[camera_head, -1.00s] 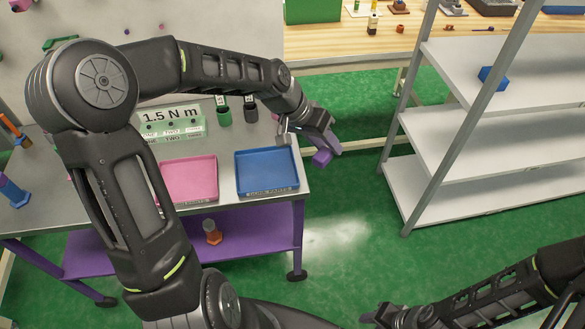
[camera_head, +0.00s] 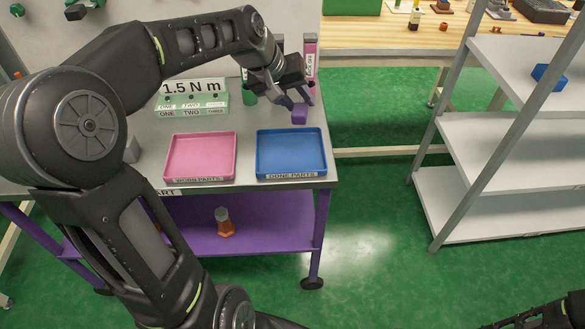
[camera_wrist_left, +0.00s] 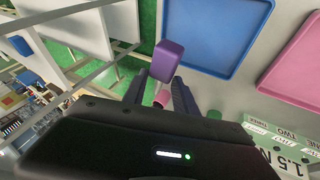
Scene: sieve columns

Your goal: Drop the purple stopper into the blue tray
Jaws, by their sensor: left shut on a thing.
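My left gripper (camera_head: 296,98) is shut on the purple stopper (camera_head: 299,115), a small block hanging from its fingertips. In the head view it appears just behind the far edge of the blue tray (camera_head: 291,152), above the cart top. The blue tray looks empty and has a label on its front edge. My right gripper is not in view; only part of that arm shows at bottom right.
A pink tray (camera_head: 200,157) lies left of the blue one. A green block rack with a "1.5 N m" sign (camera_head: 193,88) stands behind it. A pink-labelled holder (camera_head: 311,62) stands close behind the gripper. A white shelf unit (camera_head: 490,140) is at right.

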